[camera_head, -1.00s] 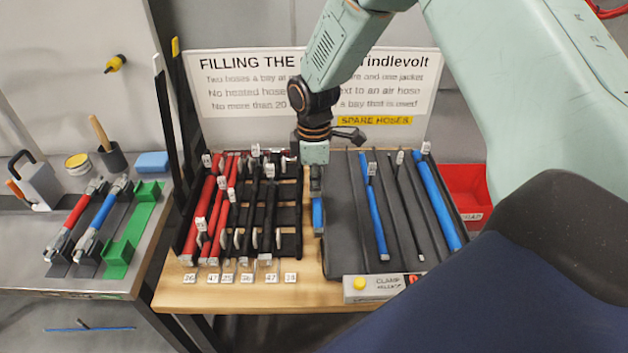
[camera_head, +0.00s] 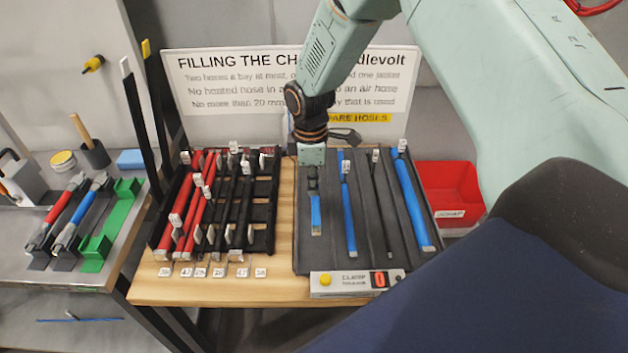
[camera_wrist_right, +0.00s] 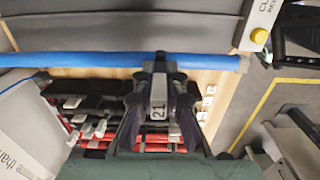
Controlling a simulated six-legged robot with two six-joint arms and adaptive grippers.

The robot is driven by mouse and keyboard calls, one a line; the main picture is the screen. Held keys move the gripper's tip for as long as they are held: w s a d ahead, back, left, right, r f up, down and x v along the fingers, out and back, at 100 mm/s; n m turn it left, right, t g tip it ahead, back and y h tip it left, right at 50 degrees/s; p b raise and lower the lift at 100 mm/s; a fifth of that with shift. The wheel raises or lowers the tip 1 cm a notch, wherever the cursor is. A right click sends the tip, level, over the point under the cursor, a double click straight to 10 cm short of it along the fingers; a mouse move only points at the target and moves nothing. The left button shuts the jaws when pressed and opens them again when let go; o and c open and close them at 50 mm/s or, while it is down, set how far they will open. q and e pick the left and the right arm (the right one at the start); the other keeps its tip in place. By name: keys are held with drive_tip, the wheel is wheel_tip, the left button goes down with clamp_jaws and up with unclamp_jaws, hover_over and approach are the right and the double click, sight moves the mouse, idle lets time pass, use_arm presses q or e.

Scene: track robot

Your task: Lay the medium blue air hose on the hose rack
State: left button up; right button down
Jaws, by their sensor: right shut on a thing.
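My right gripper (camera_head: 312,178) is shut on a blue hose (camera_head: 316,215) above the left part of a dark grey grooved rack (camera_head: 333,260). In the right wrist view the same hose (camera_wrist_right: 85,60) runs across the picture, with a tag reading 21 between the fingers (camera_wrist_right: 158,85). I cannot tell whether the hose touches the rack. A narrower blue hose (camera_head: 349,215) and a thicker one (camera_head: 411,200) lie in the rack. The sign above it reads spare hoses. A black slotted frame (camera_head: 262,215) to the left holds red and black hoses. My left gripper is out of view.
A clamp panel (camera_head: 350,282) with a yellow button sits at the rack's front. A red bin (camera_head: 450,180) stands to the right. A large sign (camera_head: 230,85) stands behind. A side bench (camera_head: 40,285) at left carries tools and a green holder (camera_head: 105,240).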

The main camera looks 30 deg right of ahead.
sight(313, 202)
drive_tip(key=shift+d, duration=0.1)
drive_tip(key=shift+a, duration=0.3)
drive_tip(key=shift+d+f+b, duration=0.2)
drive_tip(key=shift+f+b, duration=0.3)
drive_tip(key=shift+f, duration=0.75)
wheel_tip(313, 202, down, 4)
drive_tip(key=shift+r+b, duration=0.1)
drive_tip(key=shift+b, duration=1.1)
drive_tip(key=shift+w+a+f+b, duration=0.1)
drive_tip(key=shift+a+f+b, duration=0.1)
drive_tip(key=shift+f+b, duration=0.65)
drive_tip(key=shift+d+f, duration=0.15)
drive_tip(key=shift+f, duration=0.55)
